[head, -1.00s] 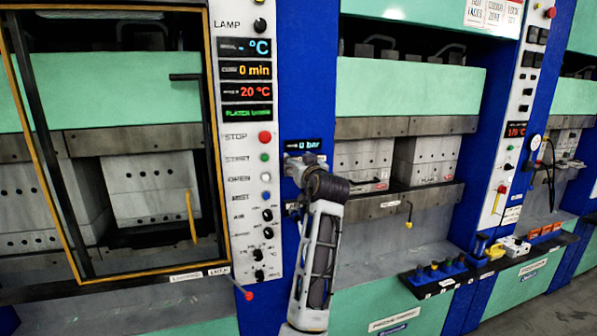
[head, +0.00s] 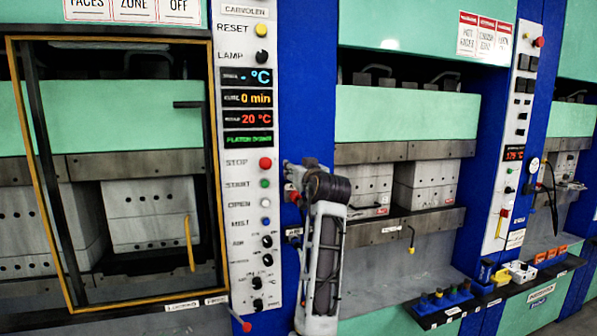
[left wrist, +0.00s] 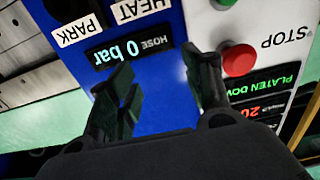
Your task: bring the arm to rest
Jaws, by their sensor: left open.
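My left arm stands in the middle of the head view, in front of the blue post between two presses. Its gripper (head: 292,178) is mostly hidden behind the wrist there. In the left wrist view my left gripper (left wrist: 165,90) is open and empty, its two dark fingers spread in front of the blue panel. The "HOSE 0 bar" display (left wrist: 133,50) is behind one finger, and the red STOP button (left wrist: 238,60) is beside the other. I cannot tell whether the fingers touch the panel. My right gripper is not in view.
The control strip (head: 245,180) with buttons and knobs stands left of the arm. A yellow-framed guard door (head: 211,150) is at the left. A black shelf (head: 490,297) with colored items juts out at the lower right. An open press bay (head: 400,250) is right of the arm.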

